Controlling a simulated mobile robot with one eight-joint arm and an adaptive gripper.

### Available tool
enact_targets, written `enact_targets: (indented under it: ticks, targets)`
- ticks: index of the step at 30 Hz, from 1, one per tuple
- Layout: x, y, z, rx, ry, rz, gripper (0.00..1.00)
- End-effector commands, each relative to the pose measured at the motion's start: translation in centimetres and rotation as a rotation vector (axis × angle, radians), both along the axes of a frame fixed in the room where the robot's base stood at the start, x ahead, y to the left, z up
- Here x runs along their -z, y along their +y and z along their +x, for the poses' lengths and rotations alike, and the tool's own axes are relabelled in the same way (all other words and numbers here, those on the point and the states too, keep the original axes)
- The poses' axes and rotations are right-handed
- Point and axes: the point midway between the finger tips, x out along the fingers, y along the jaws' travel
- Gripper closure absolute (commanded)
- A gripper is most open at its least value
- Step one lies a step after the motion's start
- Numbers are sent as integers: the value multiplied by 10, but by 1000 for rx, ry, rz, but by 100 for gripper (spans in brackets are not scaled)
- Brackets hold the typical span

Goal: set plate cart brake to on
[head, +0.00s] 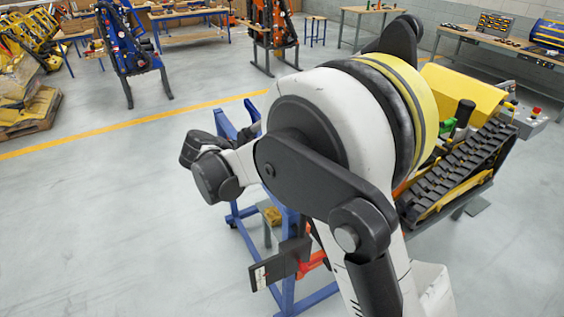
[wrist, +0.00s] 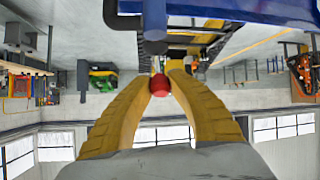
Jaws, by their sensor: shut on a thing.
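In the wrist view my gripper (wrist: 160,70) has its two yellow fingers closed in from both sides. A red round knob (wrist: 159,85) sits between them near the tips, and they are shut on it. The knob looks like a lever's end, but its shaft is not clear. A blue frame (wrist: 240,10) crosses the top of the wrist view, with a dark cylinder beside it. In the head view a blue wheeled frame (head: 234,216), likely the plate cart, stands behind my arm. My arm hides much of it and the gripper. The brake's position cannot be told.
A yellow machine with a black track (head: 462,165) stands right of my arm. A blue stand (head: 130,55) and an orange stand (head: 272,30) are at the back. A workbench (head: 500,42) is at the back right.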

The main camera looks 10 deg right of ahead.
Motion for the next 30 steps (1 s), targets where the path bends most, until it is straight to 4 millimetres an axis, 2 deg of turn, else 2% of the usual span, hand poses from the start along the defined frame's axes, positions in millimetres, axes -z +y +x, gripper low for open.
enact_targets:
  ticks: [9, 10, 12, 23, 26, 30]
  targets:
    - [2, 0, -1, 2, 3, 3, 100]
    - [2, 0, -1, 2, 3, 3, 70]
    - [1, 0, 0, 1, 2, 2, 55]
    - [-2, 4, -2, -1, 1, 1, 55]
    - [-9, 14, -7, -2, 1, 1, 55]
    - [-24, 38, -19, -3, 1, 1, 55]
